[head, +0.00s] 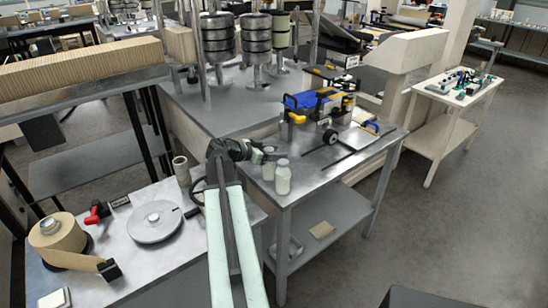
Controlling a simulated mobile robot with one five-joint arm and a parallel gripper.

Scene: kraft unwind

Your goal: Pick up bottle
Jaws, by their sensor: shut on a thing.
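A pale green-white bottle (283,180) with a whitish cap stands upright near the front left corner of the metal table. A second pale bottle or jar (269,168) with a greyish top is just behind and left of it. My gripper (262,154) reaches in from the left at the top of this rear bottle and is shut on it. The fingertips are small and partly hidden, so the exact contact is hard to see. I cannot tell whether the held bottle is off the table.
The metal table (330,180) holds a blue-and-yellow tool cluster (308,102) further back. At left, a lower bench carries a grey disc (154,222), a brown tape roll (58,240) and a tube (181,170). Open floor (450,220) lies to the right.

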